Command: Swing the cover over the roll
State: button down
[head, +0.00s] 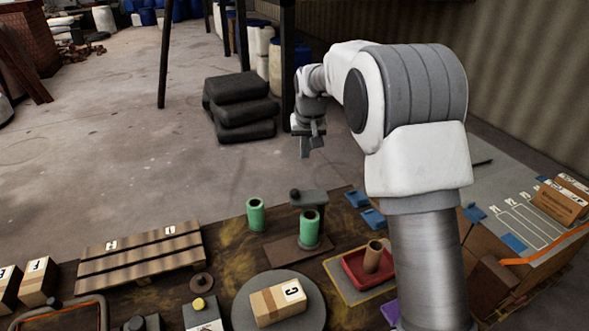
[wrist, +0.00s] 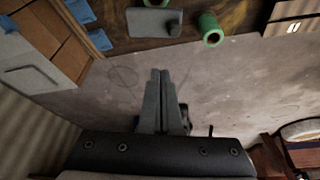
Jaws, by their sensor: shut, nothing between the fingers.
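A flat grey cover (head: 315,197) with a dark knob (head: 295,194) sits raised behind a green roll (head: 309,224). That roll stands upright on a dark base (head: 290,252), and the cover is off to its far side, not above it. The cover also shows at the top of the wrist view (wrist: 150,22). A second green roll (head: 256,214) stands upright to the left and shows in the wrist view (wrist: 209,30). My gripper (head: 310,150) is shut and empty, pointing down beyond the table's far edge, apart from the cover.
A slatted rack (head: 140,255) lies at left. In front are a round grey plate (head: 240,312) with a box (head: 278,302) and a red tray (head: 352,272) holding a brown roll (head: 373,256). Blue pieces (head: 373,218) lie right of the cover. Black sacks (head: 240,107) are stacked on the floor.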

aim_at(309, 197)
jog(key=w+a+r+p+x, duration=0.1)
jog(key=w+a+p+x, duration=0.15)
jog(key=x, duration=1.25)
jog(key=shift+s+p, duration=0.75)
jog(key=shift+s, duration=1.4)
